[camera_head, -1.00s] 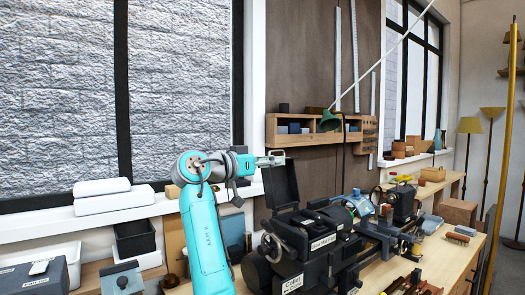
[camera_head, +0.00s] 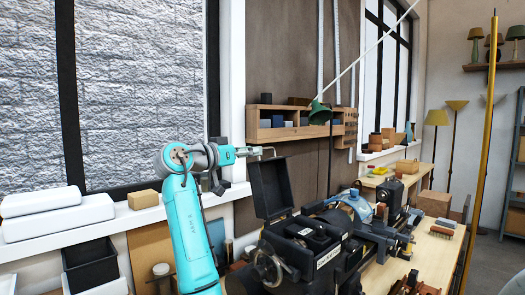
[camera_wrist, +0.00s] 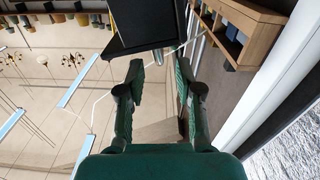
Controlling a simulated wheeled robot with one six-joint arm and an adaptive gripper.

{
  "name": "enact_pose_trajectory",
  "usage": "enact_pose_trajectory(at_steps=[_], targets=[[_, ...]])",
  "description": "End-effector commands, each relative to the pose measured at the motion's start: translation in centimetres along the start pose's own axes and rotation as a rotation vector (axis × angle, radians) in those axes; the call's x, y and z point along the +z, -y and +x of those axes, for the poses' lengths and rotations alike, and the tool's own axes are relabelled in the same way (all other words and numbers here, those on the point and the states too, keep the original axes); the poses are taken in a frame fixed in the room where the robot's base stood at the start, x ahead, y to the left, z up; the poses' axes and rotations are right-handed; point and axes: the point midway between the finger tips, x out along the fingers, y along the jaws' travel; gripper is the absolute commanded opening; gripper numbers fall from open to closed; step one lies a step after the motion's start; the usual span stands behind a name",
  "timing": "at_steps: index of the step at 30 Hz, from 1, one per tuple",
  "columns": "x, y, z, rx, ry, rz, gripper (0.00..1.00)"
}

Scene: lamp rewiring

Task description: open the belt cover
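The belt cover (camera_head: 271,188) is a black box-like lid on the dark lathe (camera_head: 325,245). It stands raised, nearly upright, at the lathe's left end. In the wrist view, a black panel that looks like the cover (camera_wrist: 143,22) lies just beyond the fingertips. My gripper (camera_head: 266,151) is at the cover's top edge in the head view, slightly above it. The wrist view shows the two fingers of my gripper (camera_wrist: 158,68) apart with nothing clamped between them. A grey bar (camera_wrist: 158,55) at the panel's edge shows between the fingertips; I cannot tell whether they touch it.
A wooden wall shelf (camera_head: 290,133) with a green lamp shade (camera_head: 319,112) is behind the gripper. A yellow pole (camera_head: 480,150) stands at the right. The workbench (camera_head: 430,255) holds tools around the lathe.

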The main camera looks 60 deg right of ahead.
Motion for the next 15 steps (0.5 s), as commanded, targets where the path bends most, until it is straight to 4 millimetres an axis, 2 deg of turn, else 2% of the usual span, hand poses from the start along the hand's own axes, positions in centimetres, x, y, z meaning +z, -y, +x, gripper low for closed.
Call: enact_pose_trajectory(at_steps=[6,15], targets=[[-0.1,-0.1,3.6,0.002,0.000,0.000,0.35],[0.0,0.0,5.5,0.000,-0.001,0.000,0.35]])
